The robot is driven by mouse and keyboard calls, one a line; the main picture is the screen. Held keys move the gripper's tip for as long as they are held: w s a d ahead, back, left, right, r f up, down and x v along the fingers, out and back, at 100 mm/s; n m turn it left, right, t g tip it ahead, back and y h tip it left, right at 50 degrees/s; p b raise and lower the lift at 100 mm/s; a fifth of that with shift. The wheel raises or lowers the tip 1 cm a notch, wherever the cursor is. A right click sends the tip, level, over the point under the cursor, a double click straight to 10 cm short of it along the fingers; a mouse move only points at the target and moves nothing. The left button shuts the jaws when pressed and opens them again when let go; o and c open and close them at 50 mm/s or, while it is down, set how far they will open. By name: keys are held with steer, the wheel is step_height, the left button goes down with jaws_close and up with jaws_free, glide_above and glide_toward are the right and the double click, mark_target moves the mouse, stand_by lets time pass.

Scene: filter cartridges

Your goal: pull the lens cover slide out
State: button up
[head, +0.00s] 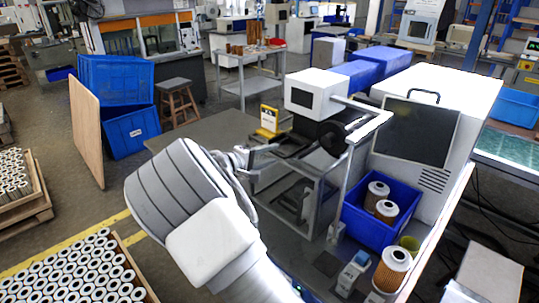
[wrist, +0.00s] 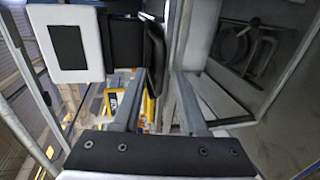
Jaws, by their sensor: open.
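A white box-shaped unit with a dark square window (head: 315,93) stands on the grey stand at the centre of the head view. It also shows at the upper left of the wrist view (wrist: 68,45). A black part (wrist: 154,58) sits just right of the unit in the wrist view; I cannot tell whether this is the lens cover slide. My gripper (wrist: 160,92) is open, its two fingers apart with nothing held between them. In the head view my gripper (head: 287,150) is below the white unit, close to dark parts there; contact cannot be told.
A large grey-white cabinet with a dark panel (head: 418,130) stands to the right. A blue bin (head: 365,228) with filter cartridges (head: 386,210) sits below it. A yellow sign (head: 268,120) stands on the grey table (head: 205,132). A single cartridge (head: 392,270) stands in front.

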jaws_close()
stand_by(1.3)
